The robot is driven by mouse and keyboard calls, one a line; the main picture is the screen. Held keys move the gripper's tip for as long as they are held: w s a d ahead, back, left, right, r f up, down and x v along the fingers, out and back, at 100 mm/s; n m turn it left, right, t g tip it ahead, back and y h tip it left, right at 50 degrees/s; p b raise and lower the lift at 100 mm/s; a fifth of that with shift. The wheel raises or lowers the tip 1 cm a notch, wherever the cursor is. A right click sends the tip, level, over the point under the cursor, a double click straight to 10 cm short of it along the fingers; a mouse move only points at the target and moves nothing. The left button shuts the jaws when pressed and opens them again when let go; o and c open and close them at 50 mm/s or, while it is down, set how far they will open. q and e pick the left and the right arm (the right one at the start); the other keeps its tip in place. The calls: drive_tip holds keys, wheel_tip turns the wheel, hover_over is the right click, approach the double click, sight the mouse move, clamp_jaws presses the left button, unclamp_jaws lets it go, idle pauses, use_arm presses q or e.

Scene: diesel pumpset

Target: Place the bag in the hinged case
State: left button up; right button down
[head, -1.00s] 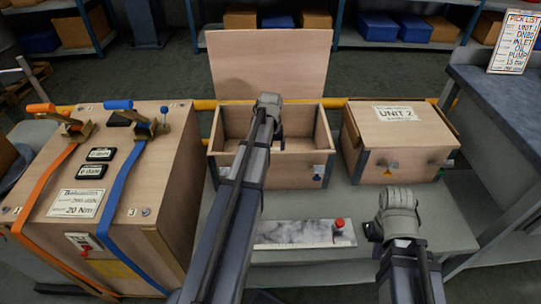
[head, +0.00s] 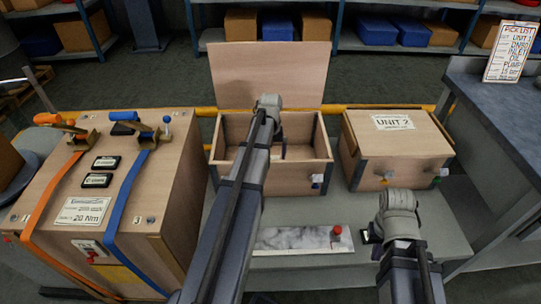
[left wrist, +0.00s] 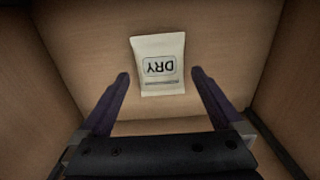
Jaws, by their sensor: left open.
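The open hinged case (head: 302,173) is a wooden box with its lid (head: 270,75) raised at the back. The bag (left wrist: 158,50) is a small cream packet marked DRY, upside down in the left wrist view. It lies flat on the wooden floor inside the case. My left gripper (left wrist: 160,77) reaches down into the case. Its two fingers are spread wide on either side of the bag's lower part, with gaps to it. In the head view the bag is hidden. My right gripper (head: 399,205) is over the bench's front right; its fingers do not show clearly.
A shut case marked UNIT 2 (head: 400,150) stands to the right. A large strapped crate (head: 75,235) is at the left. A pale plate with a red knob (head: 300,239) and a small dark object (head: 371,234) lie in front. Shelves are behind.

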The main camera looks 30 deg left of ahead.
wheel_tip(320, 180, up, 9)
drive_tip(key=p, duration=0.7)
drive_tip(key=shift+f, duration=0.15)
idle(0.5)
